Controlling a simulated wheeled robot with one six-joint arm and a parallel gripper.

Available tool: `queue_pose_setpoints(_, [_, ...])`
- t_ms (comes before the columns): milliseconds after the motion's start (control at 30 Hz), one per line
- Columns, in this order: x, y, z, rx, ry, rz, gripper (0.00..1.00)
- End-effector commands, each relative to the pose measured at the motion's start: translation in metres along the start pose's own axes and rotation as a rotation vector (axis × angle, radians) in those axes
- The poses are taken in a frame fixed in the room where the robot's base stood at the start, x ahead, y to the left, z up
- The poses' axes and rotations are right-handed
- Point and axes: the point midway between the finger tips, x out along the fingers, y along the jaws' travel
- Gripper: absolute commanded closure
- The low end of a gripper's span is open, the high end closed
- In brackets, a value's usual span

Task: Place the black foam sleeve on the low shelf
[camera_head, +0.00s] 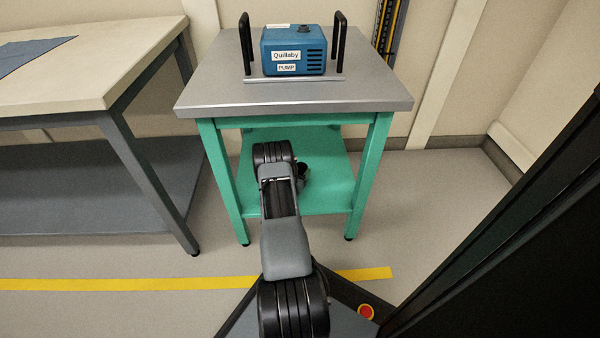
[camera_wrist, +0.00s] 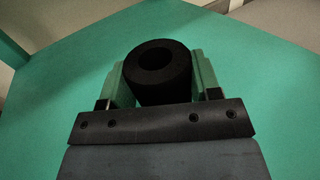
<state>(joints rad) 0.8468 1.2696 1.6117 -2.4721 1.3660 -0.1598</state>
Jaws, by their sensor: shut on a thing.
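The black foam sleeve (camera_wrist: 158,72) is a short, thick-walled tube with its round open end showing in the wrist view. My gripper (camera_wrist: 160,85) is shut on it, one green-grey finger on each side. The sleeve is over the green low shelf (camera_wrist: 50,110); I cannot tell whether it touches the surface. In the head view the low shelf (camera_head: 325,190) is the lower level of a green-legged table. My arm reaches in under the tabletop there and hides most of the gripper; a small dark part of the sleeve (camera_head: 302,168) shows to its right.
The grey tabletop (camera_head: 300,97) stands above the shelf and carries a blue pump (camera_head: 293,50) between two black handles. Green front legs (camera_head: 222,180) flank the opening. A beige table (camera_head: 80,80) stands at the left. The shelf's right part is clear.

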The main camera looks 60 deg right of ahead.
Motion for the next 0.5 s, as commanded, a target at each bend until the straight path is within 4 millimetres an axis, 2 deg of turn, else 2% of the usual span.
queue_pose_setpoints(133, [-0.0002, -0.0001, -0.0036, -0.001, 0.001, 0.0, 0.64])
queue_pose_setpoints(167, [-0.0002, -0.0001, -0.004, -0.001, 0.001, 0.0, 0.42])
queue_pose_setpoints(400, [-0.0001, -0.0001, -0.0035, -0.001, 0.001, 0.0, 0.19])
queue_pose_setpoints(500, [-0.0001, -0.0001, -0.0034, -0.001, 0.001, 0.0, 0.17])
